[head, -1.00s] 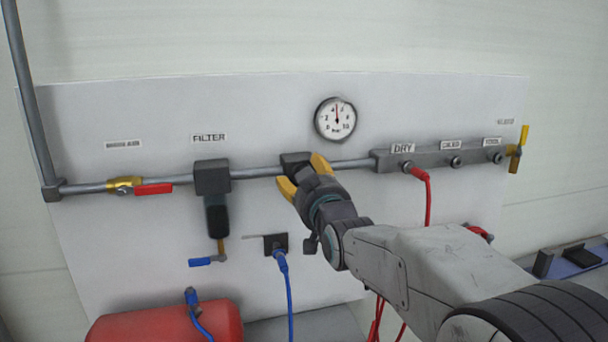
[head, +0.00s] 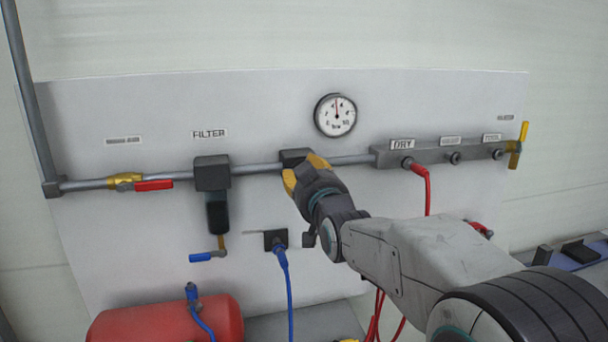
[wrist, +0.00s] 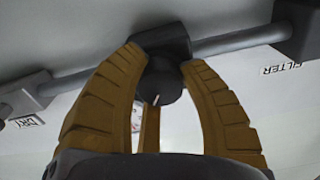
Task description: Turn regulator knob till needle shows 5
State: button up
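The regulator (head: 295,157) is a dark block on the grey pipe; my gripper mostly covers its knob in the head view. In the wrist view the dark round knob (wrist: 163,82), with a small pale mark on its face, sits between my yellow fingers. My gripper (head: 305,170) is closed around it, with the fingers against its sides in the wrist view (wrist: 162,62). The round white gauge (head: 336,116) is above and to the right of the regulator. Its red needle points nearly straight up, between 4 and 6, close to 5.
The filter (head: 212,175) hangs on the pipe to the left, with a red-handled valve (head: 153,185) beyond it. A grey manifold (head: 435,157) with a red hose (head: 428,190) is to the right. A blue hose (head: 286,285) and a red tank (head: 165,322) are below.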

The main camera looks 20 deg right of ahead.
jog(key=shift+f, duration=0.15)
jog(key=c, duration=0.3)
jog(key=shift+f+b, duration=0.1)
jog(key=shift+b, duration=0.4)
jog(key=shift+m+b, duration=0.45)
jog(key=shift+m, duration=0.25)
jog(key=o, duration=1.2)
jog(key=shift+r, duration=0.2)
jog(key=s, duration=1.2)
jog(key=shift+f, duration=0.15)
